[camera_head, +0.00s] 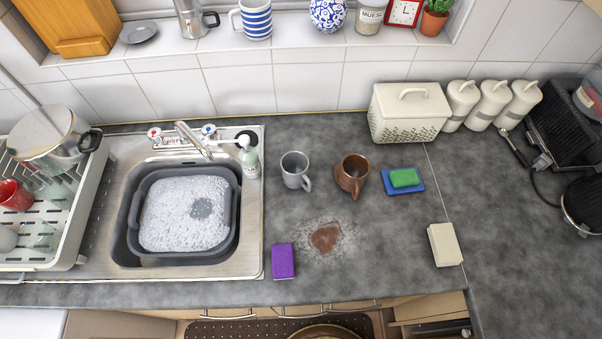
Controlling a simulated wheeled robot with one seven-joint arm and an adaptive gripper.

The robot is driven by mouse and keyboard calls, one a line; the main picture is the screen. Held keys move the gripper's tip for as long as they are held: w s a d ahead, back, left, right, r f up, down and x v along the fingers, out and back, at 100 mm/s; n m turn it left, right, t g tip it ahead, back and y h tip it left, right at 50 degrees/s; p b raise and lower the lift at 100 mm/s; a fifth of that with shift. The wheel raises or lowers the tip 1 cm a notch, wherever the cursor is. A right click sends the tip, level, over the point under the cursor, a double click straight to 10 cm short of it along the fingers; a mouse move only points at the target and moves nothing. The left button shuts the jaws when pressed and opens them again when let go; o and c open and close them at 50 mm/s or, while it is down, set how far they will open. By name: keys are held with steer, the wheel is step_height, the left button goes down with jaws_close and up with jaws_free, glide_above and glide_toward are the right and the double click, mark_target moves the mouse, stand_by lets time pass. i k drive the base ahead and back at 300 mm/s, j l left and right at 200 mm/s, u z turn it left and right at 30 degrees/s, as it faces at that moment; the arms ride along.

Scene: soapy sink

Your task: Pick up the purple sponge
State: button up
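The purple sponge (283,260) stands out on the dark grey countertop, just right of the sink's edge and close to the counter's front edge. It looks like a small block with its long side running from back to front. Nothing covers it. My gripper is not in the head view, so its opening and its place relative to the sponge do not show.
A brown spill (326,237) lies right of the sponge. Behind are a grey mug (295,170) and a brown mug (352,174). A soapy basin (231,241) sits in the sink. A cream block (445,245) lies right; the counter between is mostly clear.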

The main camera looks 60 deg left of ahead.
mark_target(282, 255)
steer(key=u, duration=2.8)
